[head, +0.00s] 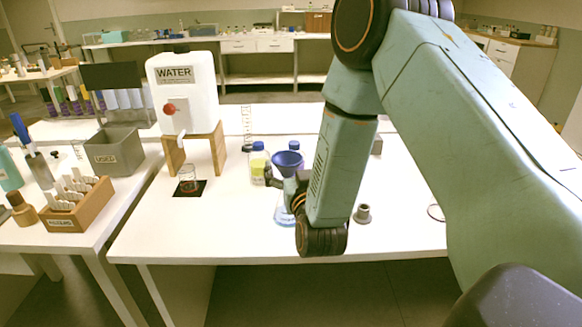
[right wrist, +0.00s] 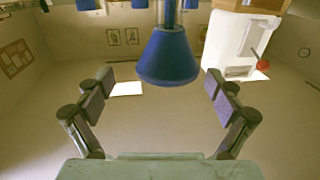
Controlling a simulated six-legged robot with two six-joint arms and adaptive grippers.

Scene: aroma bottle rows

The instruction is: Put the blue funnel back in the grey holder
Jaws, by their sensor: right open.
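The blue funnel (head: 287,160) sits mouth up in the neck of a clear flask (head: 284,216) with blue liquid, near the table's front. My right gripper (head: 279,186) is beside the funnel, its fingers at the height of its lower part. In the right wrist view, which looks upside down, the funnel (right wrist: 168,60) shows between the two spread fingers of the gripper (right wrist: 160,84), with gaps on both sides. The gripper is open and empty. A small grey cup-like piece (head: 363,213), seemingly the grey holder, stands empty to the right of my forearm. My left gripper is out of view.
Bottles with blue caps (head: 258,162) stand just behind the funnel. The water tank (head: 183,88) on its wooden stand is to the left, with a small beaker (head: 188,181) below its tap. My right arm hides part of the table. The front left of the table is clear.

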